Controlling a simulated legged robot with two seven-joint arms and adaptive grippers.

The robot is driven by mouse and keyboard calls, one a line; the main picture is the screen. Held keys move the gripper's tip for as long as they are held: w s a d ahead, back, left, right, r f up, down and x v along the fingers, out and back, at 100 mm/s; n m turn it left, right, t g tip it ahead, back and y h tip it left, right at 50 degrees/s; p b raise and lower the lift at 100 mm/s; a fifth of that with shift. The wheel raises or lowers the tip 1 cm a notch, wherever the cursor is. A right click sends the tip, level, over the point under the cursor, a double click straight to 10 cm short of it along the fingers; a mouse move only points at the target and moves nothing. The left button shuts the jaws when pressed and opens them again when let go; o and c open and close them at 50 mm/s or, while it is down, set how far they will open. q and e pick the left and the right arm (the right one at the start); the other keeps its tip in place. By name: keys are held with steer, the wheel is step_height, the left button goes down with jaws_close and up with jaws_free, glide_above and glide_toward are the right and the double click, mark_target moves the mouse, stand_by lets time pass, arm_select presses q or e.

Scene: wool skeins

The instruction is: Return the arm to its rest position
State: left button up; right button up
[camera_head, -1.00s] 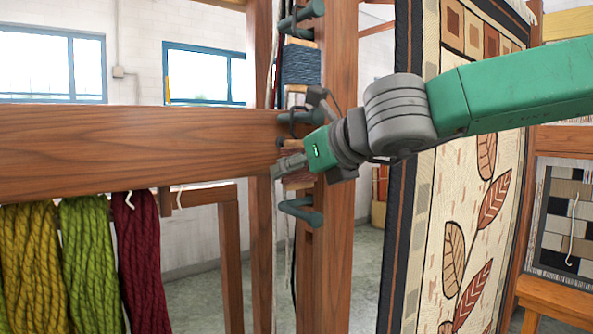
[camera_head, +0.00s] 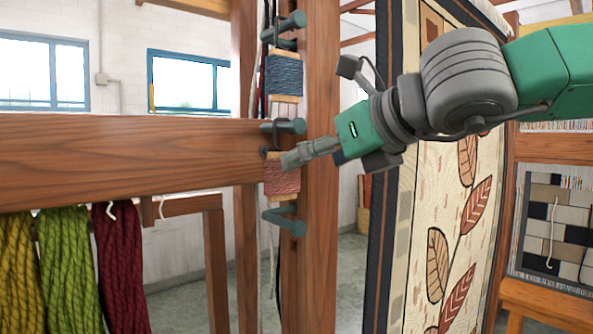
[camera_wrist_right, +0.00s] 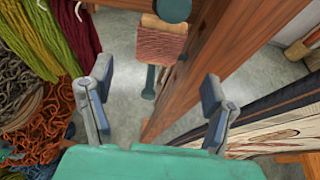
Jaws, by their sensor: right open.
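My right arm, green and grey, comes in from the right in the head view. Its gripper (camera_head: 292,158) is in front of the wooden post, just beside a bobbin of reddish-pink yarn (camera_head: 282,178). In the right wrist view, the gripper (camera_wrist_right: 155,95) has its two fingers wide apart with nothing between them. The pink bobbin (camera_wrist_right: 160,42) shows there beyond the fingertips, hanging by the post, apart from both fingers. My left gripper is not in view.
A bobbin of dark blue yarn (camera_head: 285,75) hangs higher on the post (camera_head: 321,230) among green pegs. A wooden beam (camera_head: 120,155) crosses the left, with mustard, green (camera_head: 68,270) and dark red skeins below. A leaf-patterned rug (camera_head: 440,240) hangs close behind my arm.

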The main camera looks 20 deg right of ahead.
step_height(320, 180, down, 43)
steer(key=d+n+g+h+b, duration=0.35)
steer(key=n+g+b, duration=0.2)
steer(key=n, duration=0.75)
steer(key=s+d+f+n+g+b, duration=0.1)
steer(key=s+f+n, duration=0.3)
steer(key=f, duration=0.3)
steer(key=s+f+n+g+h+b, duration=0.1)
steer(key=s+f+n+b, duration=0.2)
steer(key=f, duration=0.4)
steer(key=s+d+f+n+g, duration=0.1)
steer(key=s+f+n, duration=0.35)
steer(key=f, duration=0.25)
steer(key=s+d+f+n+g+b, duration=0.1)
steer(key=s+f+n, duration=0.3)
steer(key=s, duration=0.4)
steer(key=s+d+f+n+g+b, duration=0.1)
steer(key=s+f+n+g, duration=0.1)
steer(key=s+f+n, duration=0.2)
steer(key=s+f, duration=0.3)
steer(key=s, duration=0.1)
steer(key=shift+s+d+f+g+b, duration=0.15)
steer(key=shift+d+g+b, duration=0.2)
steer(key=shift+d, duration=0.05)
